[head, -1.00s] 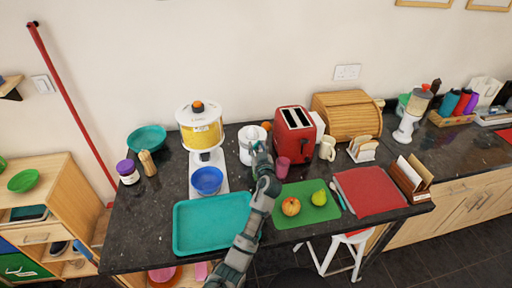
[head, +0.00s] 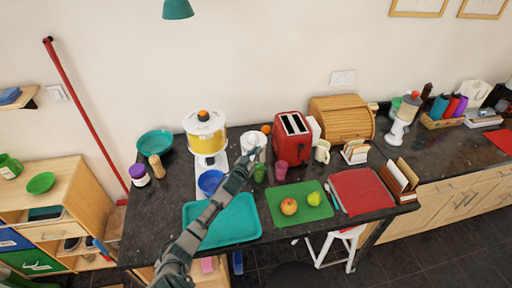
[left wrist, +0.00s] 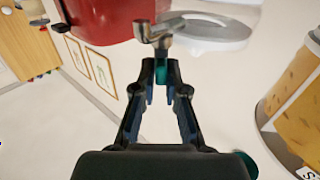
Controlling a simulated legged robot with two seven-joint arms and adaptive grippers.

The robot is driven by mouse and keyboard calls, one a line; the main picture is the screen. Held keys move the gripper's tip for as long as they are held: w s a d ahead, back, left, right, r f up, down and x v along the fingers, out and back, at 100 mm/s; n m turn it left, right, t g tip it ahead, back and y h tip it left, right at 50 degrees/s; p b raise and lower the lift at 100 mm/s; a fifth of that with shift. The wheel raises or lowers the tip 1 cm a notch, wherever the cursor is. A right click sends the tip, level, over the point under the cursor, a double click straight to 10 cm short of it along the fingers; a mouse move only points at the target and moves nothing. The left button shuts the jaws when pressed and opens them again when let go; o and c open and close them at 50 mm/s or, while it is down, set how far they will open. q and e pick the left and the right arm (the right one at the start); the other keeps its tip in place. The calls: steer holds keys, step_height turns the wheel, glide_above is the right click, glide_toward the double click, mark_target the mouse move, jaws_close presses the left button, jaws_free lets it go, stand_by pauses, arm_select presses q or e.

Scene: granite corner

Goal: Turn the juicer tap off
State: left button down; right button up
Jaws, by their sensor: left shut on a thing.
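The white juicer (head: 253,139) stands on the dark counter, left of the red toaster. In the left wrist view its white body (left wrist: 215,32) is at the top, with a metal tap spout (left wrist: 157,32) in front. A small teal tap lever (left wrist: 160,72) hangs just below the spout. My left gripper (head: 248,157) is at the juicer's front; in the left wrist view its fingertips (left wrist: 161,66) are shut on the teal lever. A green cup (head: 259,173) stands below, just right of my arm. My right gripper is not in view.
The red toaster (head: 292,138) and a pink cup (head: 281,168) are close on the right. A yellow-filled dispenser (head: 205,136), a blue bowl (head: 210,182) and a teal tray (head: 238,222) are on the left, under or beside my arm. A green board (head: 300,205) holds fruit.

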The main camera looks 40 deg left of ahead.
arm_select(q)
steer(key=shift+s+a+r+m+h, duration=0.1)
steer(key=shift+r+m+h, duration=0.25)
steer(key=shift+m+h, duration=0.3)
steer(key=shift+a+f+m+h, duration=0.15)
steer(key=shift+m+h, duration=0.2)
steer(key=shift+h, duration=0.4)
steer(key=shift+a+f+m+g+h+b, duration=0.15)
steer(key=shift+m+g+h+b, duration=0.25)
steer(key=shift+m+h+b, duration=1)
steer(key=shift+a+r+m+g+h+b, duration=0.1)
steer(key=shift+a+m+g+h+b, duration=0.25)
steer(key=shift+m+h+b, duration=1.05)
steer(key=shift+a+f+m+g+h+b, duration=0.1)
steer(key=shift+m+g+h+b, duration=0.5)
steer(key=shift+h+b, duration=1.45)
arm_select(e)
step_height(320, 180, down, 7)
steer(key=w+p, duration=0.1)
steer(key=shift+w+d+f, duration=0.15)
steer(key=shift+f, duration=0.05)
arm_select(q)
steer(key=shift+h, duration=0.55)
